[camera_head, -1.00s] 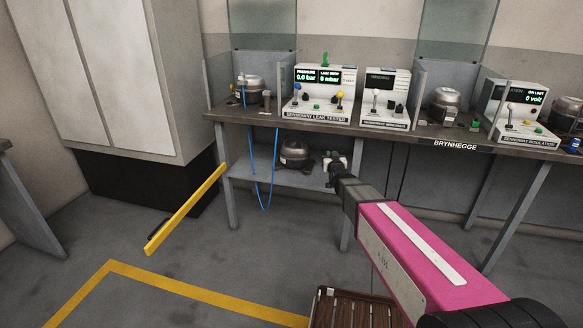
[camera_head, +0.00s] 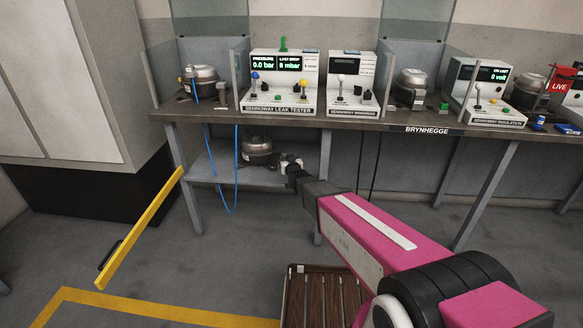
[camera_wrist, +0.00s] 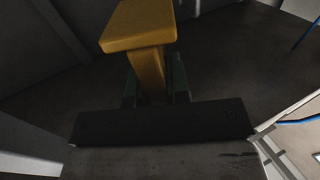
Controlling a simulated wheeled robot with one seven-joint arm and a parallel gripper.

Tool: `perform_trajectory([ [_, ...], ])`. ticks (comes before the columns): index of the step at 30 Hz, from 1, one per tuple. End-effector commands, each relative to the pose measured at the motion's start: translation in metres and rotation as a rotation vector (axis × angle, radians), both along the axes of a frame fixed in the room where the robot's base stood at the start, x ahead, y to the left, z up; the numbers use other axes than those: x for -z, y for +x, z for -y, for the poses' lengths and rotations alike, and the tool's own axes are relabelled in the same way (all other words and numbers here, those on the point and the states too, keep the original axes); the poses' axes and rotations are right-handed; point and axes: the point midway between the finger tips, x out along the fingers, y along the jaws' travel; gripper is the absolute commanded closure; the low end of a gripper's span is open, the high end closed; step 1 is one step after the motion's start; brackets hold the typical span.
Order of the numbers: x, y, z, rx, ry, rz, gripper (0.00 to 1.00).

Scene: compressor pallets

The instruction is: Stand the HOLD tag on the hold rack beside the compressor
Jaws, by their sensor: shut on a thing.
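My gripper (camera_head: 290,166) is at the low grey shelf under the bench, just right of a dark compressor (camera_head: 257,148) on that shelf. The wrist view shows its greenish fingers (camera_wrist: 156,88) shut on an orange-yellow block-like piece with a wider top (camera_wrist: 138,28), which I take to be the HOLD tag. No lettering shows on it. In the head view the tag cannot be made out. The low shelf (camera_head: 215,172) seems to be the hold rack, but no label shows. I cannot tell whether the tag touches it.
The bench (camera_head: 345,124) above carries a leak tester (camera_head: 279,100), other testers and more compressors. Blue hoses (camera_head: 236,180) hang in front of the shelf's left part. A yellow bar (camera_head: 140,228) stands left. A brown slatted pallet (camera_head: 318,300) lies below my arm.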

Motion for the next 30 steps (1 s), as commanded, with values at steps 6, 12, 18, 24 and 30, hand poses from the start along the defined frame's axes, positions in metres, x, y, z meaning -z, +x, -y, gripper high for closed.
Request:
perform_trajectory([
  [6, 0.026, 0.025, 0.036, 0.002, -0.001, 0.000, 1.00],
  [12, 0.038, 0.035, 0.052, 0.001, 0.000, -0.001, 1.00],
  [18, 0.050, 0.036, 0.054, -0.001, 0.000, -0.001, 1.00],
  [24, 0.077, 0.036, 0.053, 0.000, -0.001, -0.002, 1.00],
  [30, 0.079, 0.035, 0.054, 0.000, -0.001, 0.000, 1.00],
])
